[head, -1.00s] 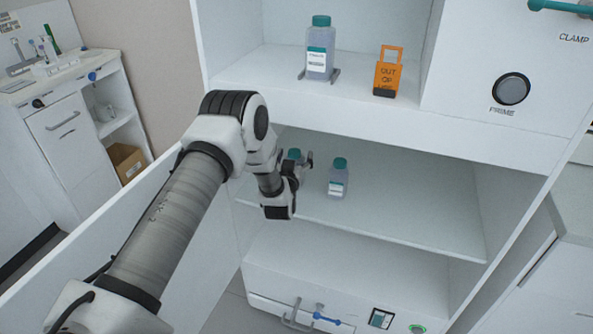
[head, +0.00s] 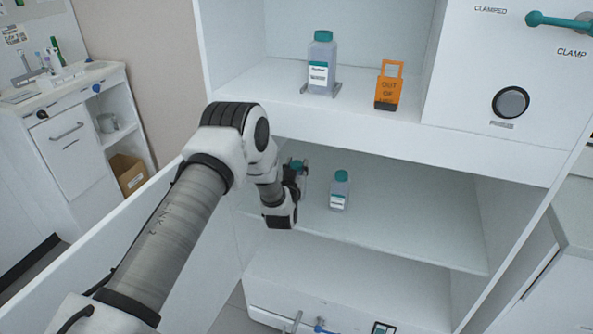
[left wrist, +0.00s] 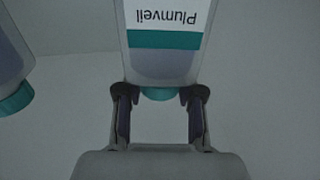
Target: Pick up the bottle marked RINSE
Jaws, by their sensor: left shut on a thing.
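My left gripper (head: 299,178) reaches into the lower open shelf and is shut on a teal-capped bottle, whose cap (head: 296,164) shows above the fingers. In the left wrist view the fingers (left wrist: 160,98) sit on either side of this held bottle (left wrist: 165,65) near its teal cap; its label reads "Plumveil", upside down. A second teal-capped bottle (head: 339,192) stands just to the right on the same shelf, its label too small to read. A third bottle (head: 322,65) stands on the shelf above, label unreadable. No RINSE marking is legible. My right gripper is out of view.
An orange out-of-use sign (head: 389,88) stands on the upper shelf. The upper shelf's front edge (head: 400,138) overhangs the lower shelf (head: 420,225), which is clear to the right. An open door panel (head: 110,255) lies under my left arm.

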